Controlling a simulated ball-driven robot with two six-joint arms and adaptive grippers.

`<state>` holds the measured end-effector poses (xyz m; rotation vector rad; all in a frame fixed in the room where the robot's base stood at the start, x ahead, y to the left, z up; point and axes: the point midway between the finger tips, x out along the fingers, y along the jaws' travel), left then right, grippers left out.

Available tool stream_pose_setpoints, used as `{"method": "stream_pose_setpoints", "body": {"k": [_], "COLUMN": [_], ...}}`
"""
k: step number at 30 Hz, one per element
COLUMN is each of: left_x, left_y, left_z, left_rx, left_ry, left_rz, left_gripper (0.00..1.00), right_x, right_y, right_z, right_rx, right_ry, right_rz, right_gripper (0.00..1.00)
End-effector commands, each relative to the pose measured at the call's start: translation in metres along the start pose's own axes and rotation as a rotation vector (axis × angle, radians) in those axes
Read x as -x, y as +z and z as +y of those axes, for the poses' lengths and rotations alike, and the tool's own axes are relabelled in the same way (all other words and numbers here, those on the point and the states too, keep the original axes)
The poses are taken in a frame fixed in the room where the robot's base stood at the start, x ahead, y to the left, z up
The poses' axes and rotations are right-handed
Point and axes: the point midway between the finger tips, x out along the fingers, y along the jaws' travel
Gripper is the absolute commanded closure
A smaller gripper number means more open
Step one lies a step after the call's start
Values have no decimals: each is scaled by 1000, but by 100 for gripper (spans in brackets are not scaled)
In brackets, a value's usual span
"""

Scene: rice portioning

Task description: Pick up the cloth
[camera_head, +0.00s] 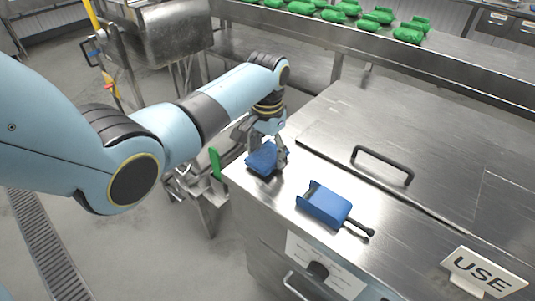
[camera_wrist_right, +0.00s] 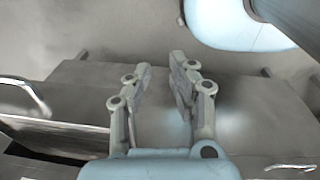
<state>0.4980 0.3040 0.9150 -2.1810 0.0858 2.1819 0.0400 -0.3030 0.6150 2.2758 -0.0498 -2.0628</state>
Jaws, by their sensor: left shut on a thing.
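The blue cloth (camera_head: 259,161) lies at the left corner of the steel counter in the head view. My left gripper (camera_head: 268,158) points down over it and is shut on it. Part of the cloth is hidden behind the fingers. In the right wrist view my right gripper (camera_wrist_right: 161,68) has its fingers apart with nothing between them. It is not seen in the head view.
A blue scoop (camera_head: 325,203) with a dark handle lies on the steel counter (camera_head: 345,125), right of the cloth. A black lid handle (camera_head: 382,165) rises behind it. A "USE" sign (camera_head: 484,273) stands at front right. Green items (camera_head: 345,10) line the back shelf.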

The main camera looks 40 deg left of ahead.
Motion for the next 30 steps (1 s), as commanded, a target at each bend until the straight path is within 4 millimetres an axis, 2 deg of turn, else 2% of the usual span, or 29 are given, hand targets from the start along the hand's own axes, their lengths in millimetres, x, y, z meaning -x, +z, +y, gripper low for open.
{"method": "stream_pose_setpoints", "body": {"k": [6,18,24,30], "left_x": [34,85,100,104], "left_y": [-1,-30,-37,-38], "left_z": [-1,84,106,111], "left_rx": [0,-2,0,1], "left_ry": [-2,4,1,0], "left_rz": [5,4,1,0], "left_gripper": [62,62,62,62], "right_x": [-1,-17,-21,-21], "right_y": [0,2,2,2], "right_z": [0,2,2,2], "right_rx": [0,1,2,2], "right_ry": [0,3,4,4], "right_rz": [0,-1,-1,-1], "right_gripper": [79,79,79,79]}}
